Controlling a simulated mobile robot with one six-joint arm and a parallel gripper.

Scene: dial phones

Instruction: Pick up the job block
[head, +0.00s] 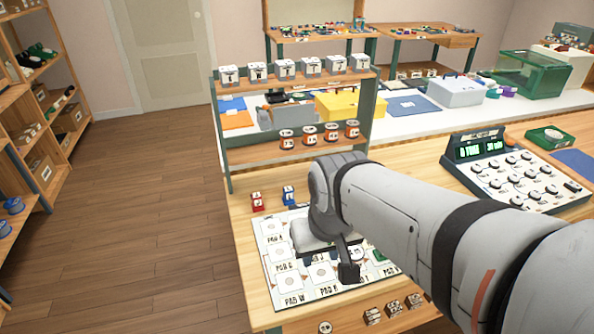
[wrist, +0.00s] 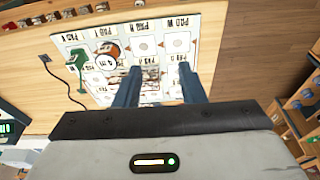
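My gripper (wrist: 160,70) shows two blue fingers spread apart in the wrist view, with nothing seen held between them. In the head view my gripper (head: 347,267) hangs over the white pad board (head: 283,268), and my arm hides part of the board. A red block (head: 257,202) and a blue block (head: 289,195) stand on the table behind the board, apart from my gripper. I cannot tell which block is the job block. An orange spool marked 4 m (wrist: 109,52) and a green item (wrist: 77,58) are on the board in the wrist view.
A wooden rack (head: 300,152) with grey blocks above and orange spools below stands behind the board. A control panel (head: 515,178) with dials and a green display is at the right.

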